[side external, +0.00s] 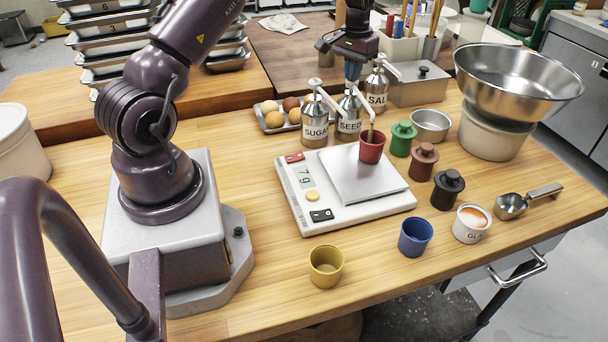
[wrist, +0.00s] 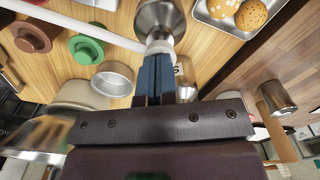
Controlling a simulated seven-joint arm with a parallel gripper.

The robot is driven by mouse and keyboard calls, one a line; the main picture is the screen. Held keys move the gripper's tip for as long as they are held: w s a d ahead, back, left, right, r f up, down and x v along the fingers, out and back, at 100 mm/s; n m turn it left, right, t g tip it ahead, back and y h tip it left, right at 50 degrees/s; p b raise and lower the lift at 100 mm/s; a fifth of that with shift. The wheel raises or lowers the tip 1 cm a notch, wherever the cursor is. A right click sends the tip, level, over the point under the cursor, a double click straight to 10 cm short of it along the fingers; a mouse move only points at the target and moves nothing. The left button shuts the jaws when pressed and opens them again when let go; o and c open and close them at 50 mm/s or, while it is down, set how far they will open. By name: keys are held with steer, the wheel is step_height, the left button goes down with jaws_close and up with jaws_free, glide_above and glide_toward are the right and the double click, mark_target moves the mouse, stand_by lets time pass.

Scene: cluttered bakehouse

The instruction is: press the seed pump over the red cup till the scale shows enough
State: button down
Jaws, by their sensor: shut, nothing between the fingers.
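The seed pump (side external: 349,122) is a steel jar labelled SEEDS, standing behind the scale between the sugar and salt pumps. My gripper (side external: 353,78) is shut and empty, pointing down at the top of the seed pump. In the wrist view the blue fingertips (wrist: 158,62) meet the white pump head (wrist: 160,46), apparently touching it. The red cup (side external: 372,152) stands upright on the plate of the white scale (side external: 346,215), under the spout. A thin brown streak runs from the spout into the cup. The display (side external: 304,176) seems to read 7 g. The cup's contents are hidden.
The sugar pump (side external: 314,126) and salt pump (side external: 377,82) stand close on either side. Lidded green (side external: 402,142), brown (side external: 424,165) and black (side external: 448,193) pots stand right of the scale. Yellow (side external: 326,272) and blue (side external: 415,240) cups stand in front.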

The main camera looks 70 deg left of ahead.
steer(key=shift+f, duration=0.15)
step_height(320, 180, up, 9)
steer(key=shift+f, duration=0.15)
stand_by(1.0)
steer(key=s+d+r+m+t, duration=0.2)
steer(key=s+d+r, duration=0.1)
steer(key=s+d, duration=0.5)
steer(key=s+d+r+m+t, duration=0.1)
steer(key=s+d+r, duration=0.3)
steer(key=s+d, duration=0.4)
steer(key=s+d+r+m+t, duration=0.2)
steer(key=s+d, duration=0.6)
steer(key=d, duration=0.4)
steer(key=shift+r+m+t, duration=0.3)
steer(key=shift+r+m, duration=0.2)
steer(key=shift+r, duration=0.2)
